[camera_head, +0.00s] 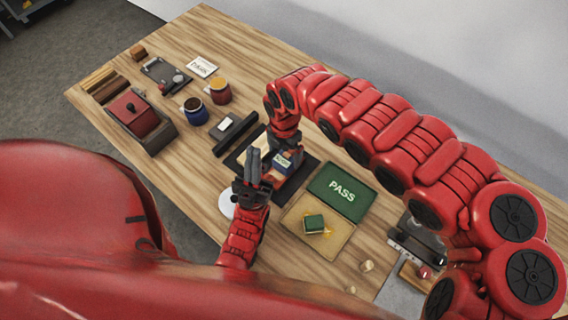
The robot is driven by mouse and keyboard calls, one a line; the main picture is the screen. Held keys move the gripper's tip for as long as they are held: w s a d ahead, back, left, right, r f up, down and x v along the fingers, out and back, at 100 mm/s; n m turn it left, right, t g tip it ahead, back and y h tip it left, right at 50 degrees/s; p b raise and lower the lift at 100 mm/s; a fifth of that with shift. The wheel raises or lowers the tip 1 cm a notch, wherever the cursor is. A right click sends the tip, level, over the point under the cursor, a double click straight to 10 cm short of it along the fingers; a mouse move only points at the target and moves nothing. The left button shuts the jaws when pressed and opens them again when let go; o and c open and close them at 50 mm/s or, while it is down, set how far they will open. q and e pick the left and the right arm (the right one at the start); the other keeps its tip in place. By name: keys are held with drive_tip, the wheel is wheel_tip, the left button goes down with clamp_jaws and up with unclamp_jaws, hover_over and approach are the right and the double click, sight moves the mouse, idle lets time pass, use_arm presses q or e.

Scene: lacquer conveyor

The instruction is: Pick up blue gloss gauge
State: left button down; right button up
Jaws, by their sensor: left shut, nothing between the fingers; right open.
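A small dark blue block with a pale label, which looks like the blue gloss gauge (283,163), is at the middle of the table over a black tray or mat (302,174). My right gripper (288,154) comes down over it from above; its fingers are open beside the block, partly hidden, and I cannot tell whether they touch it. My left gripper (254,165) points up just left of the block, shut and empty, apart from it.
A green PASS panel (338,192) and a tan tray (323,243) holding a green block (314,223) lie to the right. Blue (195,110) and red (220,91) jars, a red-lidded box (135,113) and a black stand (234,133) are left. A white disc (226,203) lies near my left gripper.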

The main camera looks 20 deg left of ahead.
sight(284, 159)
drive_tip(key=shift+s+f+p, duration=0.1)
drive_tip(key=shift+f+p, duration=0.4)
drive_tip(key=shift+f, duration=1.45)
drive_tip(key=c, duration=1.6)
drive_tip(key=shift+r, duration=0.1)
